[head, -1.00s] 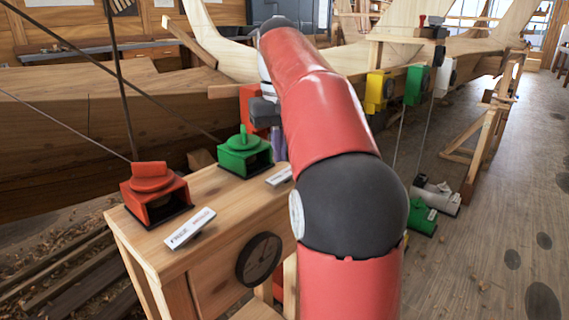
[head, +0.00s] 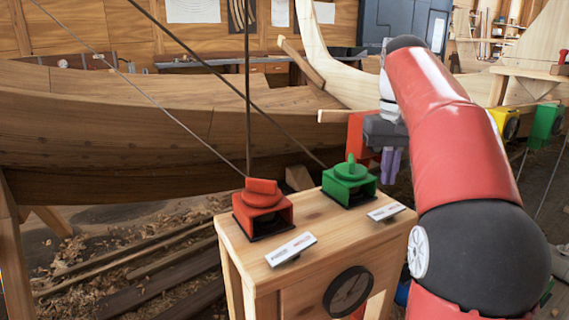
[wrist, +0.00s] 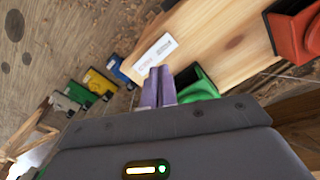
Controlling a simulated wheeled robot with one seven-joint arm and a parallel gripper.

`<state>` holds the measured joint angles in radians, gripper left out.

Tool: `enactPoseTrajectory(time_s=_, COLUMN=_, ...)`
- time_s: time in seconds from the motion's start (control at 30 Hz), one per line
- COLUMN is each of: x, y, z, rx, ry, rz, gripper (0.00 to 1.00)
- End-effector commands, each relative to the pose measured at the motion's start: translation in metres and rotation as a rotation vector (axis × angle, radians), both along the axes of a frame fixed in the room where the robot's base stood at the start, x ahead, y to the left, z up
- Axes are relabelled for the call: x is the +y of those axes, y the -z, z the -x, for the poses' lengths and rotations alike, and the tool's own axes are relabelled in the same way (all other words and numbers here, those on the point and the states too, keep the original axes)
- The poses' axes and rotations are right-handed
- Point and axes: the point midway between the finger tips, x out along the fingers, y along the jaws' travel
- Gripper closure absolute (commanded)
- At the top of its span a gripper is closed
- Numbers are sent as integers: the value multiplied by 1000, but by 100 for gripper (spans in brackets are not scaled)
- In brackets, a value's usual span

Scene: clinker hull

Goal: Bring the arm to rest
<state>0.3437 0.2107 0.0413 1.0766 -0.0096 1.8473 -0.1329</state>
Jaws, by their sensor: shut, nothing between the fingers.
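My red arm reaches up and forward on the right of the head view. My gripper (head: 390,163) has purple fingers and hangs just right of the green device (head: 349,186) on the wooden stand. In the wrist view my gripper (wrist: 158,86) shows its two purple fingers close together, shut, with nothing between them. They point past the green device (wrist: 198,88), which is partly hidden behind them. I cannot tell whether the fingers touch it.
A red device (head: 263,210) stands at the stand's (head: 235,262) left end, near a white label (head: 291,249). Taut ropes slant across the left. A wooden hull (head: 130,125) lies behind. Yellow (head: 505,122) and green (head: 543,122) boxes hang at right.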

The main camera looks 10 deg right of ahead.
Motion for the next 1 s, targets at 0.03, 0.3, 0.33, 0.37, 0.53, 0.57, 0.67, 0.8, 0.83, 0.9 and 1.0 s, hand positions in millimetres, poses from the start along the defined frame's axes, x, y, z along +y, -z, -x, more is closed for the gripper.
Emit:
enactPoseTrajectory(time_s=0.03, x=6, y=-1, z=5, rx=-10, ry=-7, rz=4, gripper=100)
enactPoseTrajectory(time_s=0.3, x=64, y=28, z=60, rx=-158, ry=-66, rz=46, gripper=100)
enactPoseTrajectory(time_s=0.33, x=70, y=35, z=69, rx=-178, ry=-72, rz=50, gripper=100)
enactPoseTrajectory(time_s=0.37, x=77, y=42, z=78, rx=-200, ry=-81, rz=53, gripper=100)
enactPoseTrajectory(time_s=0.53, x=107, y=92, z=129, rx=-316, ry=-119, rz=59, gripper=100)
enactPoseTrajectory(time_s=0.57, x=111, y=103, z=138, rx=-336, ry=-126, rz=59, gripper=100)
enactPoseTrajectory(time_s=0.67, x=122, y=135, z=164, rx=-397, ry=-144, rz=54, gripper=100)
enactPoseTrajectory(time_s=0.8, x=131, y=171, z=189, rx=-457, ry=-163, rz=45, gripper=100)
enactPoseTrajectory(time_s=0.83, x=133, y=177, z=193, rx=-464, ry=-166, rz=45, gripper=100)
enactPoseTrajectory(time_s=0.9, x=134, y=186, z=198, rx=-477, ry=-169, rz=42, gripper=100)
enactPoseTrajectory(time_s=1.0, x=135, y=191, z=201, rx=-485, ry=-170, rz=40, gripper=100)
